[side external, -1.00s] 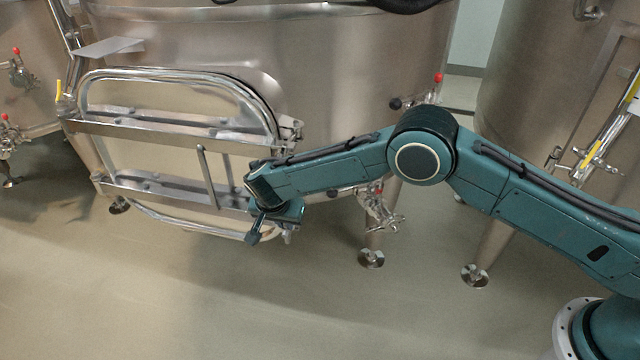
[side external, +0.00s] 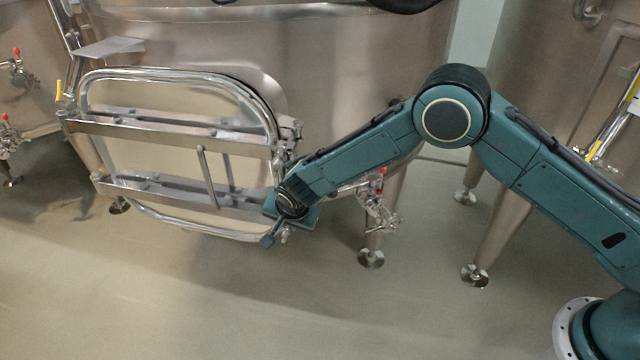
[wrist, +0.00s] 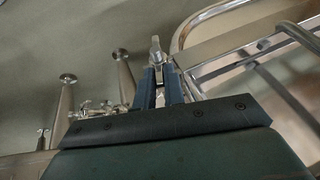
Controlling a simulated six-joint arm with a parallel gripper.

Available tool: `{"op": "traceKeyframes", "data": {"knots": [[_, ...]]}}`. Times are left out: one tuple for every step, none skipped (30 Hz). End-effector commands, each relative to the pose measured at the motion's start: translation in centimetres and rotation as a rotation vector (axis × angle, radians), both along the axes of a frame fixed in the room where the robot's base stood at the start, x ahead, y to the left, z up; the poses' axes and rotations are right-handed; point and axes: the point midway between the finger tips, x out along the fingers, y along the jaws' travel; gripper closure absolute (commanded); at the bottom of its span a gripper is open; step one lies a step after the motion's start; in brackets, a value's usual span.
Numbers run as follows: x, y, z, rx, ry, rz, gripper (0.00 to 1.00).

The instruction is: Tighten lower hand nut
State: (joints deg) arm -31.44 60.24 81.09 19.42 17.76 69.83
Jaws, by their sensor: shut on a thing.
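The oval hatch door (side external: 180,152) of the steel vat appears closed, with two horizontal steel bars across it. My gripper (side external: 277,230) is at the right end of the lower bar (side external: 160,188). In the wrist view, the two blue fingers of my gripper (wrist: 160,84) are shut around the lower hand nut (wrist: 155,46), whose metal end sticks out past the fingertips. The rest of the nut is hidden between the fingers. The upper hand nut (side external: 292,130) is at the right end of the upper bar, clear of my gripper.
A vertical handle (side external: 207,176) stands out from the door, left of my gripper. A valve with a red knob (side external: 378,205) and a vat leg (side external: 371,258) are to the right. The floor (side external: 240,300) below is free.

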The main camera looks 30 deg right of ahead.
Motion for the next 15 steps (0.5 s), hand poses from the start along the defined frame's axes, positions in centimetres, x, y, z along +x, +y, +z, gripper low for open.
{"op": "traceKeyframes", "data": {"knots": [[0.03,-0.24,0.01,0.012,-0.014,-0.003,1.00],[0.01,-0.28,-0.01,0.020,-0.023,-0.004,1.00],[-0.03,-0.31,-0.04,0.031,-0.033,-0.003,1.00],[-0.09,-0.35,-0.08,0.039,-0.039,-0.002,1.00],[-0.09,-0.36,-0.07,0.046,-0.047,-0.003,1.00],[-0.13,-0.40,-0.08,0.055,-0.055,-0.004,1.00],[-0.15,-0.42,-0.07,0.060,-0.061,-0.004,1.00],[-0.18,-0.44,-0.07,0.064,-0.065,-0.004,1.00],[-0.17,-0.44,-0.05,0.069,-0.070,-0.005,1.00],[-0.17,-0.43,-0.03,0.072,-0.073,-0.004,1.00],[-0.17,-0.42,-0.04,0.074,-0.074,-0.004,1.00],[-0.18,-0.43,-0.04,0.076,-0.075,-0.004,1.00],[-0.18,-0.42,-0.04,0.076,-0.075,-0.004,1.00],[-0.18,-0.42,-0.04,0.076,-0.075,-0.004,1.00],[-0.18,-0.42,-0.04,0.076,-0.075,-0.004,1.00]]}}
